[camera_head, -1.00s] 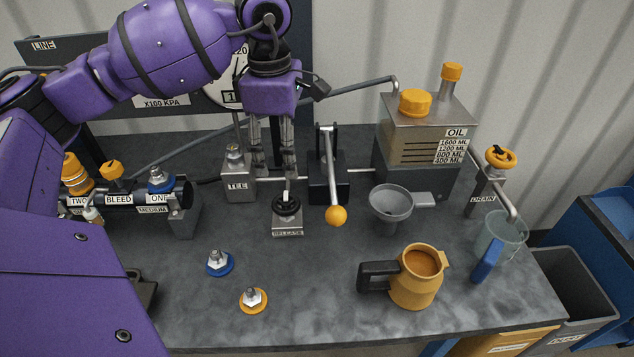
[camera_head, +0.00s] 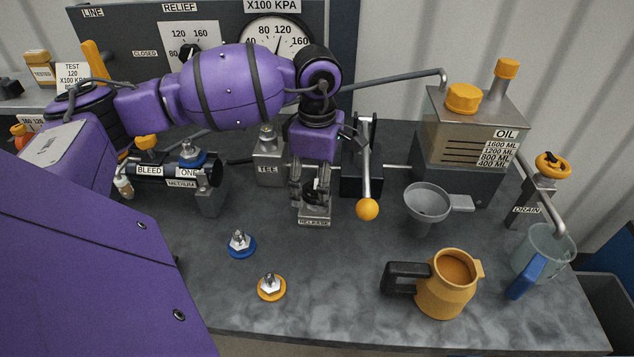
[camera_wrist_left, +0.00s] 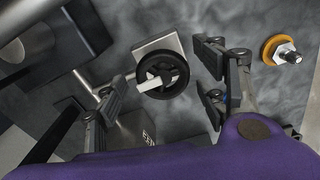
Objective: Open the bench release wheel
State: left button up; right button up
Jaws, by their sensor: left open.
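The release wheel is a small black handwheel with a pale bar across it, on a grey metal block labelled RELEASE (camera_head: 314,221). In the head view the wheel is largely hidden behind my left gripper (camera_head: 311,200), which points down over the block. In the left wrist view the black wheel (camera_wrist_left: 162,77) lies between the open fingers of the left gripper (camera_wrist_left: 160,92). The fingers stand on either side of it and appear apart from its rim. My right gripper is not in view.
Close to the right is a pump lever with an orange knob (camera_head: 367,209). The TEE block (camera_head: 269,163) stands behind left. A blue coupler (camera_head: 240,245) and an orange coupler (camera_head: 271,288) stand in front left. A funnel (camera_head: 427,203) and an orange jug (camera_head: 447,285) are to the right.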

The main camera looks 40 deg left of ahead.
pick_arm(q)
jog(key=shift+c, duration=0.2)
jog(key=c, duration=1.1)
